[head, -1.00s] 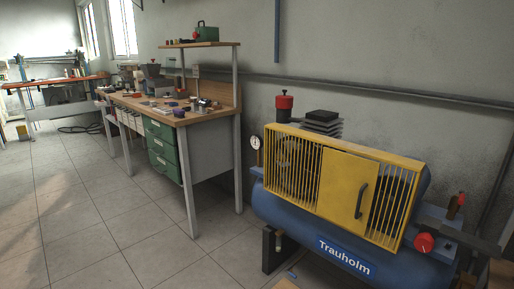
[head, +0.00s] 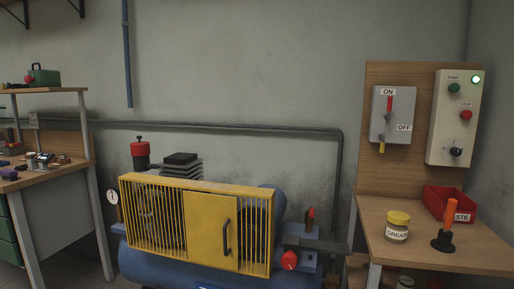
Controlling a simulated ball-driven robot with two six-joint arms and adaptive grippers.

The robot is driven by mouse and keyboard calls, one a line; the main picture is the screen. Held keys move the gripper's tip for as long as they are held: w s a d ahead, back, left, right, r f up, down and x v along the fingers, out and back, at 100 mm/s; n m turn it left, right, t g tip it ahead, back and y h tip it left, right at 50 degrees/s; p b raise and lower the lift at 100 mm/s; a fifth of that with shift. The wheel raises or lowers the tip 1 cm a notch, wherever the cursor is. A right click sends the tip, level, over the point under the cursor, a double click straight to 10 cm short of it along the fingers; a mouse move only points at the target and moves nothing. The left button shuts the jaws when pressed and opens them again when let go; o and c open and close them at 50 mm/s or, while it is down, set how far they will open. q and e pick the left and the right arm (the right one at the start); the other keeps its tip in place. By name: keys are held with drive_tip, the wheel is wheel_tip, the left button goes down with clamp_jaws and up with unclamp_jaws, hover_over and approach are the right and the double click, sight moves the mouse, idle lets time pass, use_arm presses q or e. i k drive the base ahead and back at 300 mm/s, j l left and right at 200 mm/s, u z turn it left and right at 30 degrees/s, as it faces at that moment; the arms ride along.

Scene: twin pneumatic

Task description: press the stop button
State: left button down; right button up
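The red stop button (head: 466,115) is on the right side of a cream control box (head: 457,118) on a wooden back panel at the right of the head view. A small label sits above it. A green start button (head: 454,88) is up and to its left, and a lit green lamp (head: 476,79) is above it. A black knob (head: 456,152) is lower on the box. Neither of my grippers is in view.
A grey ON/OFF switch box (head: 393,114) hangs left of the control box. Below, a wooden bench (head: 408,256) holds a grease jar (head: 397,227), a red bin (head: 450,203) and an orange-handled tool (head: 450,219). A yellow-guarded compressor (head: 211,218) stands left of the bench.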

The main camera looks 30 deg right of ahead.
sight(466, 114)
drive_tip(key=l+z, duration=0.3)
drive_tip(key=z, duration=0.2)
drive_tip(key=i+l+z, duration=0.1)
drive_tip(key=l+z, duration=0.2)
drive_tip(key=z, duration=0.2)
drive_tip(key=k+j+z, duration=0.1)
drive_tip(key=z, duration=0.3)
drive_tip(key=k+j+z, duration=0.15)
drive_tip(key=j+z, duration=0.2)
drive_tip(key=k+j+z, duration=0.1)
drive_tip(key=z, duration=0.3)
